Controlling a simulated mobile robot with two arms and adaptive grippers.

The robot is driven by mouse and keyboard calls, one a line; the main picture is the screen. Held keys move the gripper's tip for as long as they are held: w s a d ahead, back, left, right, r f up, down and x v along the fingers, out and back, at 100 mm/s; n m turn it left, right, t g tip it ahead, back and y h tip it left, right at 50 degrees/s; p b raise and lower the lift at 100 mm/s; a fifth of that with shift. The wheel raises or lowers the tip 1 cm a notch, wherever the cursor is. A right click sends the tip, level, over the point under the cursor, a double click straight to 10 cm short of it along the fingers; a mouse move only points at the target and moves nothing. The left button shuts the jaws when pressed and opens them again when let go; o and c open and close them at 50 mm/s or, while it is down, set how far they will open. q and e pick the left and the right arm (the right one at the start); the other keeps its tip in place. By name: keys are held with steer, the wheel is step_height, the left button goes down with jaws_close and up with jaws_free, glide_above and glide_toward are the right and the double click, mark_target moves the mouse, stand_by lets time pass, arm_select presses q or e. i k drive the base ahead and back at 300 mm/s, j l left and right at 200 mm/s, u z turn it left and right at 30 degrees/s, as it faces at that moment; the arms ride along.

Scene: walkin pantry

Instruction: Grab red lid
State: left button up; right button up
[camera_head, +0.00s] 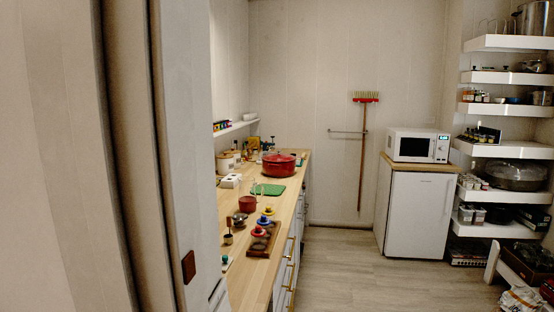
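A large red pot (279,169) stands toward the far end of the wooden counter (255,272). Its top looks covered by a red lid (280,158), though lid and pot are hard to tell apart at this size. A small dark red pot or bowl (247,204) stands nearer on the same counter. Neither of my grippers is in view, so nothing shows of what they hold.
A pale door or panel edge (187,130) fills the left and hides part of the counter. A green board (268,190) and small colourful items (265,219) occupy the counter. The floor (345,275) is open. A broom (362,150), microwave (417,145) and shelves (505,78) stand beyond.

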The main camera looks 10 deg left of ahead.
mark_target(277, 157)
steer(key=i+l, duration=0.15)
steer(key=i+l+z, duration=0.1)
steer(key=l, duration=0.3)
steer(key=i+l, duration=0.3)
steer(key=i, duration=0.15)
steer(key=i+l, duration=0.25)
steer(key=i, duration=0.25)
steer(key=i+l, duration=0.3)
steer(key=i, duration=0.15)
steer(key=i+l, duration=0.3)
steer(key=i, duration=0.15)
steer(key=i+u, duration=0.1)
steer(key=i, duration=0.95)
steer(key=i+l+u, duration=0.1)
steer(key=i, duration=0.95)
steer(key=l, duration=0.1)
